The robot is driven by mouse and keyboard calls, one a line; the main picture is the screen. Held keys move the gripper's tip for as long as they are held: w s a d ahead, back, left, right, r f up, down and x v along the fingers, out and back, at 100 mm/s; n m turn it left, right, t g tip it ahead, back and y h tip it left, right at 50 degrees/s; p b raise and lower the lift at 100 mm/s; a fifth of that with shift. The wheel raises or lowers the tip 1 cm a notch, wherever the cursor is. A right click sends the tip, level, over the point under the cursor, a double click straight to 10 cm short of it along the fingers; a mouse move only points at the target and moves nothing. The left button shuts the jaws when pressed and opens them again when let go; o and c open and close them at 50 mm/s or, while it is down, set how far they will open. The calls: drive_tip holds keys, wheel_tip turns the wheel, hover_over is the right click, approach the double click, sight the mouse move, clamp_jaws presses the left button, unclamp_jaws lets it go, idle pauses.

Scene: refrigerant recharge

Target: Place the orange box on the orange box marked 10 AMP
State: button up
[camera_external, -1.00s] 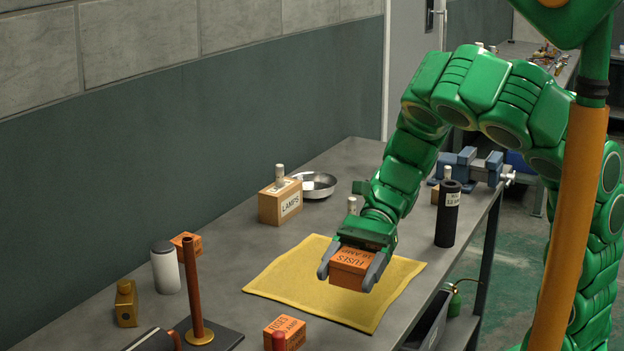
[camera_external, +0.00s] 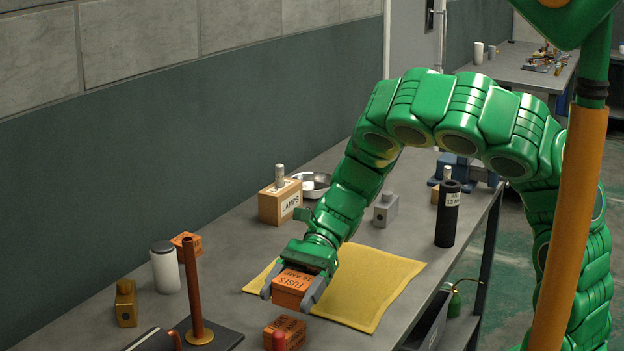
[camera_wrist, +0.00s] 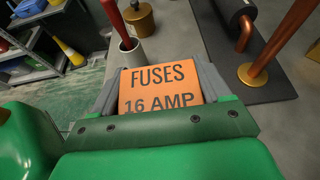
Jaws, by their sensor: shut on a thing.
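My gripper (camera_external: 287,298) is shut on an orange box (camera_external: 293,286) and holds it over the left part of the yellow cloth. In the wrist view the held box (camera_wrist: 160,88) reads FUSES 16 AMP between the fingers. Another orange box (camera_external: 289,328) with FUSES and AMP lettering stands on the bench nearer the camera, in front of and below my gripper; its number is too small to read. A third orange box (camera_external: 187,243) stands farther back left, partly behind a copper post; its label is not readable.
The yellow cloth (camera_external: 375,285) lies on the grey bench. A copper post (camera_external: 193,290), a white cylinder (camera_external: 165,268) and a brass block (camera_external: 126,303) stand left. A red-topped item (camera_external: 279,340) stands close to the near orange box. A LAMPS box (camera_external: 280,203) is behind.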

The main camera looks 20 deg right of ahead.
sight(278, 304)
drive_tip(key=shift+w+a+f, duration=0.3)
drive_tip(key=shift+a+f, duration=0.15)
drive_tip(key=shift+f, duration=0.15)
drive_tip(key=shift+w+a+f, duration=0.25)
drive_tip(key=shift+a+f, duration=0.2)
drive_tip(key=shift+f, duration=0.15)
drive_tip(key=shift+f, duration=0.1)
drive_tip(key=shift+w+a+f, duration=0.1)
drive_tip(key=shift+a+f, duration=0.05)
drive_tip(key=shift+f, duration=1.5)
drive_tip(key=shift+f, duration=0.15)
drive_tip(key=o, duration=1)
drive_tip(key=shift+o, duration=0.2)
drive_tip(key=shift+w+r, duration=0.15)
drive_tip(key=shift+r, duration=0.05)
drive_tip(key=v, duration=1.1)
drive_tip(key=shift+w+d, duration=0.25)
drive_tip(key=shift+d, duration=0.15)
